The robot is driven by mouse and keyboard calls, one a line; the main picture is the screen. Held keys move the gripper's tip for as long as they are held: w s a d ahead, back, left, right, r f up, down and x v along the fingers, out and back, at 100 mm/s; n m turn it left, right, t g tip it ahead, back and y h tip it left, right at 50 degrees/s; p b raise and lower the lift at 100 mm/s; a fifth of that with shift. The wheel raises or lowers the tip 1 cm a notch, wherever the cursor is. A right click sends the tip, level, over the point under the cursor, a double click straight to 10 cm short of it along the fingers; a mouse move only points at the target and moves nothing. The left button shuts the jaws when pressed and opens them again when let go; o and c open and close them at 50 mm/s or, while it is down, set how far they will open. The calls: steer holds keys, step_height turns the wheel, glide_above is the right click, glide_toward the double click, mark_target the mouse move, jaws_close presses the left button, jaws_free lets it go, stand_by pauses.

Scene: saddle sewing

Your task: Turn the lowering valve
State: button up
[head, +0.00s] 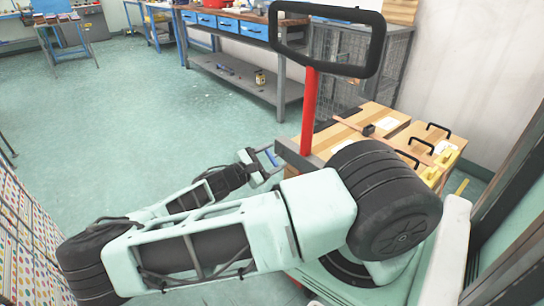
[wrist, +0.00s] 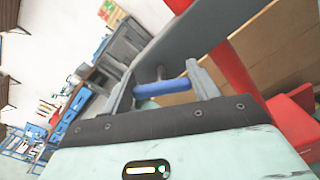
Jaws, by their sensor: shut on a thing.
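The lowering valve is a short blue bar (wrist: 160,88) on a dark stem in the wrist view. It lies crosswise between the two fingers of my gripper (wrist: 164,86), which is shut on it. In the head view my gripper (head: 264,162) is low beside the base of a pallet jack with a red column (head: 308,112) and a black loop handle (head: 377,40). A small blue spot shows between the fingers there, but the valve's exact angle cannot be told from that view.
Wooden cases (head: 372,118) with black handles sit behind the red column. A workbench (head: 235,72) with blue drawers stands at the back, next to a wire cage (head: 345,45). The green floor (head: 150,110) to the left is clear.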

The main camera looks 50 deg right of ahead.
steer(key=m, duration=0.5)
steer(key=shift+f+m, duration=0.15)
steer(key=shift+m, duration=0.15)
steer(key=m+b, duration=0.1)
steer(key=m, duration=0.3)
steer(key=shift+s+f+m+b, duration=0.1)
steer(key=shift+f+m+b, duration=0.05)
steer(key=shift+m+b, duration=0.2)
steer(key=shift+m, duration=0.35)
steer(key=o, duration=1)
steer(key=shift+a, duration=0.1)
steer(key=v, duration=1.7)
steer(key=shift+s+a, duration=0.1)
steer(key=shift+a, duration=0.05)
